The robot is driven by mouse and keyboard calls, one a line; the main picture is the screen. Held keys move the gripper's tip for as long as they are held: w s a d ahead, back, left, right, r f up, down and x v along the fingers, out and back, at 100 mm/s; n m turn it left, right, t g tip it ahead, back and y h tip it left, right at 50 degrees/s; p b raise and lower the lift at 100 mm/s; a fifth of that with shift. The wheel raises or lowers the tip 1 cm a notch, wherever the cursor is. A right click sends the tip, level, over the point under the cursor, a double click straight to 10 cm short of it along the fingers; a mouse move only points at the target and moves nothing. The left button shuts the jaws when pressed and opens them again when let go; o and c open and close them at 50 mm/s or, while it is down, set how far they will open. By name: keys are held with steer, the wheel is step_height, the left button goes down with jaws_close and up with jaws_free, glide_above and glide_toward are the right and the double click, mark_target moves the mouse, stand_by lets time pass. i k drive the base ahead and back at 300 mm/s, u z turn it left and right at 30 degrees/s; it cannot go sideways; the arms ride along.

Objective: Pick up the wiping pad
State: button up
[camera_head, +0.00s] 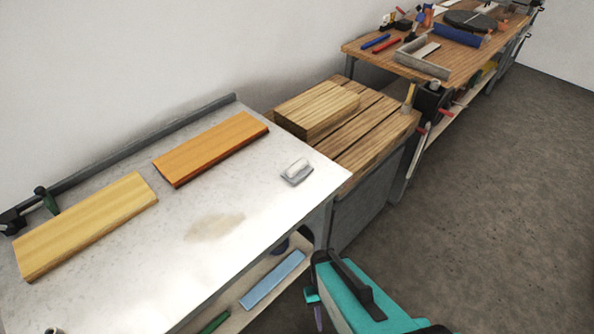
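A small pale grey and white block with a raised grip (297,172), which looks like the wiping pad, lies on the light metal-topped table (270,212), near its right edge. Nothing touches it from above and its top is fully visible. My gripper cannot be made out in this view, so its place relative to the pad does not show.
An orange board (211,148) and a yellow board (86,225) lie on the same table, left of the pad. A brownish stain (214,226) marks the tabletop. A slatted wooden bench (375,130) with stacked planks (318,108) adjoins behind. Floor (480,190) is clear at right.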

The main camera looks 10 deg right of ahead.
mark_target(298, 171)
steer(key=z, duration=0.3)
steer(key=k, duration=0.2)
steer(key=u, duration=3.35)
steer(key=k, duration=1.1)
steer(key=z, duration=0.2)
